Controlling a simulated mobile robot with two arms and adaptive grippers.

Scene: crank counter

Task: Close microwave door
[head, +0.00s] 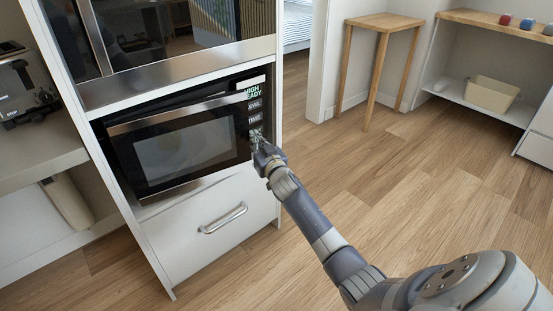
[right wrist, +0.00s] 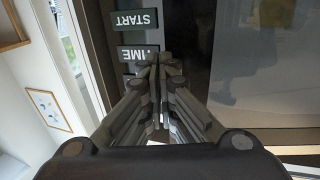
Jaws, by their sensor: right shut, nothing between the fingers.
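The microwave (head: 262,92) sits in a niche of a tall white cabinet. Its door (head: 185,150) has a dark window in a silver and black frame and is shut or nearly shut; I cannot tell if a small gap is left. The control panel with labelled buttons is at its right, and the START button (right wrist: 135,19) shows large in the right wrist view. My right gripper (head: 257,138) is shut and empty, in front of the panel beside the door's right edge. In the right wrist view its fingertips (right wrist: 159,62) cover part of the panel; contact cannot be told. My left gripper is out of view.
Below the microwave is a white drawer with a metal handle (head: 224,218). A dark glass-fronted oven (head: 170,35) is above. A wooden stool (head: 384,22) is at the back. The wooden floor at right is clear.

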